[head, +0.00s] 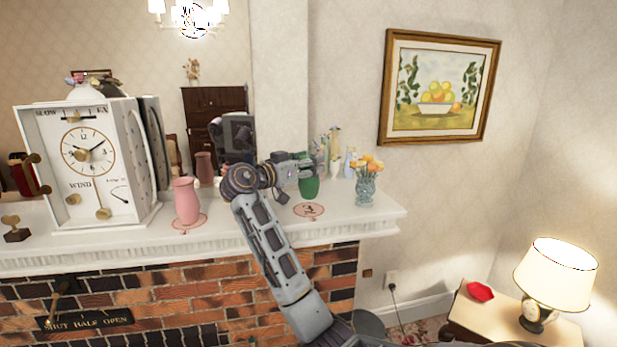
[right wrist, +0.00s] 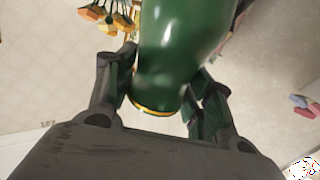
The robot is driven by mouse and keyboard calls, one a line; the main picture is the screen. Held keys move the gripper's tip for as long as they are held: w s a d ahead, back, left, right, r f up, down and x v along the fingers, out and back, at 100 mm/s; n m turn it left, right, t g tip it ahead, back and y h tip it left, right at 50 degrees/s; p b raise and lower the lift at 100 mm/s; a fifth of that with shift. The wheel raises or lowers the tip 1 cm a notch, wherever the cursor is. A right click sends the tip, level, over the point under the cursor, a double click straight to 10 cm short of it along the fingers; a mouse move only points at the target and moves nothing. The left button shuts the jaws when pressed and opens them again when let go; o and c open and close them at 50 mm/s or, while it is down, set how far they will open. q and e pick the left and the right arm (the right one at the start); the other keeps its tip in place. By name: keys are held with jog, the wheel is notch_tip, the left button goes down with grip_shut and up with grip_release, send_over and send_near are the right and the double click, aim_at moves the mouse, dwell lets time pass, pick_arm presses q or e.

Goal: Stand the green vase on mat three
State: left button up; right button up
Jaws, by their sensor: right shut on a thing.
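The green vase (head: 309,187) is held by my right gripper (head: 308,165) over the right part of the mantel. In the right wrist view the glossy green vase (right wrist: 180,45), with a gold rim, sits between the two fingers of my right gripper (right wrist: 165,75). Mat three (head: 309,211) is a round reddish mat marked 3 on the white mantel. The vase's lower end shows just above and behind the mat's far edge; I cannot tell whether it touches the mantel. The gripper hides the vase's upper part. My left gripper is out of view.
A pink vase (head: 187,200) stands on another mat to the left, beside a large white clock (head: 88,160). A glass vase of orange flowers (head: 367,188) stands close to the right of mat three. The mantel's front edge (head: 200,248) is near. A mirror backs the mantel.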

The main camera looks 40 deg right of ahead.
jog(key=shift+f+p, duration=0.5)
jog(key=shift+f, duration=1.5)
jog(key=shift+f, duration=0.15)
jog(key=o, duration=1.1)
jog(key=shift+o, duration=0.2)
jog(key=shift+r, duration=0.2)
jog(key=s+a+b, duration=0.1)
jog(key=a+b, duration=0.3)
jog(key=a, duration=0.8)
jog(key=shift+s+f, duration=0.1)
jog(key=shift+s, duration=0.05)
